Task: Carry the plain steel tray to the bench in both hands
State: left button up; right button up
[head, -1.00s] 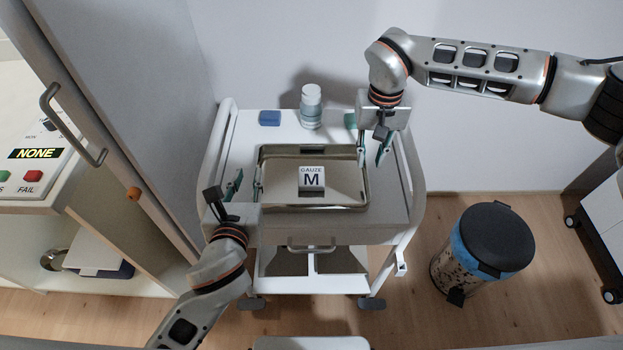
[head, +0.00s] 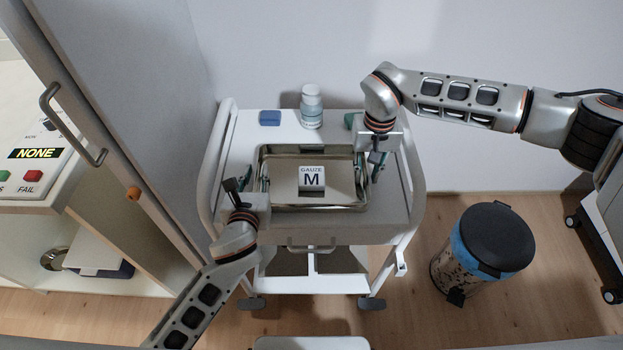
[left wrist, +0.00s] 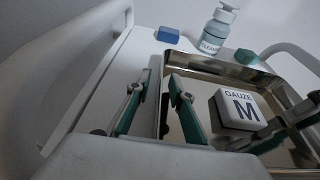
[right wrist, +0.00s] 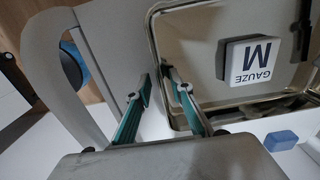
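The plain steel tray (head: 281,162) lies on the top of a white cart, with a white gauze box (head: 312,180) marked M inside it. My left gripper (left wrist: 160,105) is open, with one finger outside the tray's left wall and one inside. My right gripper (right wrist: 160,108) is open at the tray's right wall, its fingers on either side of the rim. Both grippers look apart from the wall or only lightly near it; contact cannot be told. The tray also shows in the left wrist view (left wrist: 235,72) and right wrist view (right wrist: 240,98). No bench is clearly identifiable.
A pump bottle (head: 311,108), a blue block (head: 270,118) and a green block (head: 350,121) stand behind the tray on the cart (head: 390,232). A pedal bin (head: 480,255) stands to the right.

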pick_arm(q)
grip_shut()
pick_arm(e)
grip_shut()
pick_arm(q)
jog(key=shift+r, duration=0.15)
pick_arm(e)
jog(key=shift+r, duration=0.15)
